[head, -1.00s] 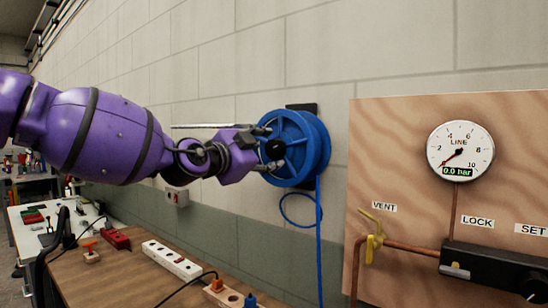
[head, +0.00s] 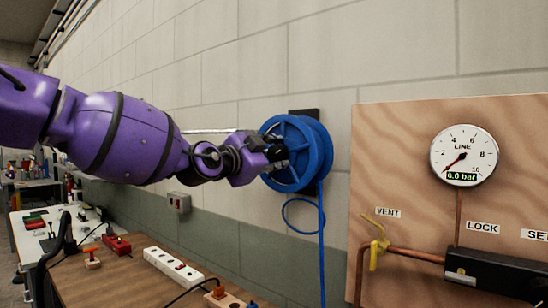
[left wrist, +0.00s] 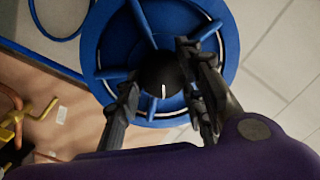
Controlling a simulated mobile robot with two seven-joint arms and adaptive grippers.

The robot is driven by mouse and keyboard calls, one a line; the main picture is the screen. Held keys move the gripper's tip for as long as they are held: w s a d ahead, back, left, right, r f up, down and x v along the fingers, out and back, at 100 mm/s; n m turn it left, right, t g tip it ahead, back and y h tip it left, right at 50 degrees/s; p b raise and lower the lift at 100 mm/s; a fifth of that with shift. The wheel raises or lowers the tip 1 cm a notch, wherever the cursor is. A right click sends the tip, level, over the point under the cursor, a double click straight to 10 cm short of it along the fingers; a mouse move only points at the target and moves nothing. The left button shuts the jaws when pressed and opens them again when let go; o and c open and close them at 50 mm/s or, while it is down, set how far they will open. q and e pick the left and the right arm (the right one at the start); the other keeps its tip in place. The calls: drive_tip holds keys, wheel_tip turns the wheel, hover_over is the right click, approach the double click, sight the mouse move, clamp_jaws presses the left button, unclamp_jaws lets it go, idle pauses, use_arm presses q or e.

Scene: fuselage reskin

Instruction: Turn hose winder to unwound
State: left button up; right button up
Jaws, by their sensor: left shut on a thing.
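The blue hose winder (head: 313,170) is mounted on the wall, with blue hose (head: 321,240) hanging from it in a loop and a straight run down. In the left wrist view the winder's spoked face (left wrist: 103,45) fills the upper middle, with a black round knob (left wrist: 162,78) bearing a white mark at its hub. My left gripper (head: 276,153) is at the winder's face. In the left wrist view its fingers (left wrist: 160,95) stand on either side of the knob, shut on it. The gripper hides the knob in the head view. My right gripper is not in view.
To the right is a wooden panel (head: 400,150) with a pressure gauge (head: 464,155) reading 0.0 bar, a yellow vent valve (head: 376,246) and copper piping. Below left is a bench with a white power strip (head: 173,268). The wall around the winder is clear.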

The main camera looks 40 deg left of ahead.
use_arm(q)
drive_tip(key=shift+d+f+m, duration=0.1)
drive_tip(key=shift+f+m, duration=0.1)
drive_tip(key=shift+m, duration=0.2)
idle(0.5)
